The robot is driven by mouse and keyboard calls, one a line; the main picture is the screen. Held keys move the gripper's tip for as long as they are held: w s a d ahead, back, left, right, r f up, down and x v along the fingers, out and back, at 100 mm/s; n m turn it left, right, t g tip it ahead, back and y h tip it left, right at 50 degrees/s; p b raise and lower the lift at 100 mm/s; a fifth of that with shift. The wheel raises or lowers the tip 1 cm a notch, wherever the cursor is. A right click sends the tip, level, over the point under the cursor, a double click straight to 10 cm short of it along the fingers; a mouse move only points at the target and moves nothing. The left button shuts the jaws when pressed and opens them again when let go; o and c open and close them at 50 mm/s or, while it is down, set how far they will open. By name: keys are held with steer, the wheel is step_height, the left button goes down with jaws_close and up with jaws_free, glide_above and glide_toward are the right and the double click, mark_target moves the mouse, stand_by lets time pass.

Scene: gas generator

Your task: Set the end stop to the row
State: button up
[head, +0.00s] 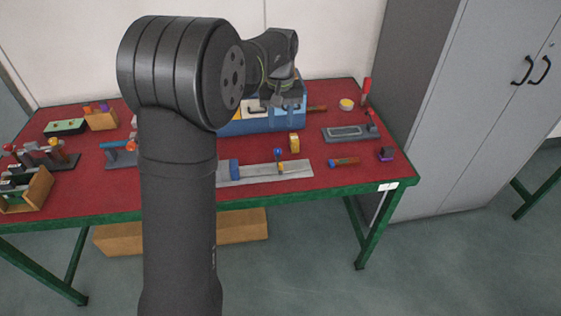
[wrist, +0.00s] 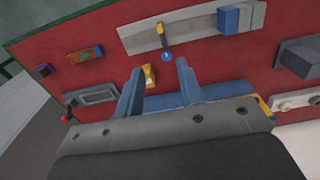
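A pale grey flat rail (head: 258,174) lies near the front edge of the red table; it also shows in the wrist view (wrist: 195,27). A blue block (head: 234,169) sits at its left end in the head view. A yellow slider with a blue ball knob (head: 280,166), which looks like the end stop, sits across the rail; its knob shows in the wrist view (wrist: 167,56). My gripper (wrist: 160,68) is open and empty, fingers apart. In the head view it is above the blue case at the back, away from the rail. Markings on the rail are too small to read.
A small yellow block (head: 294,142) stands behind the rail. A blue case (head: 260,122) is under my gripper. Fixtures crowd the left; my arm hides part of the table.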

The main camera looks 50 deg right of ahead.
mark_target(281, 163)
step_height(281, 163, down, 17)
steer(key=shift+f, duration=0.15)
stand_by(0.4)
jaws_close()
steer(key=shift+w+a, duration=0.1)
